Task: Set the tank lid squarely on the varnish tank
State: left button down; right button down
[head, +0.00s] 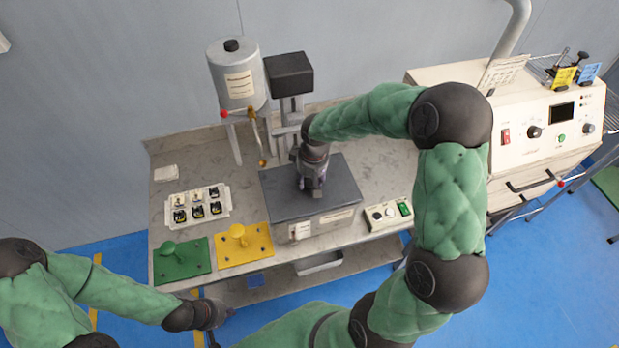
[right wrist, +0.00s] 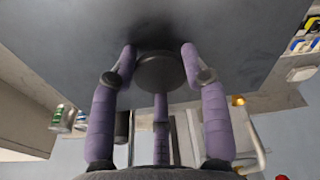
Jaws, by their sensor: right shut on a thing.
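The dark grey tank lid (head: 338,178) lies flat over the varnish tank (head: 325,222), a grey box with pale labels in the middle of the bench. Its edges look roughly in line with the tank. I cannot tell whether it rests fully on the rim. My right gripper (head: 311,189) points down onto the lid's middle.
Left of the tank are a green plate (head: 165,266) and a yellow plate (head: 230,255), each with a knob, and a white tray (head: 172,215) of small parts. A control box (head: 388,214) stands close right. A dispenser cylinder (head: 237,80) and a black-headed column (head: 289,73) stand behind.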

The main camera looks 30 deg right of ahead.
jog(key=shift+f, duration=0.25)
jog(key=c, duration=0.5)
grip_release()
jog(key=shift+c, duration=0.2)
notch_tip(320, 180, up, 12)
jog(key=s, duration=0.1)
jog(key=shift+s+d, duration=0.15)
jog(key=shift+s, duration=0.05)
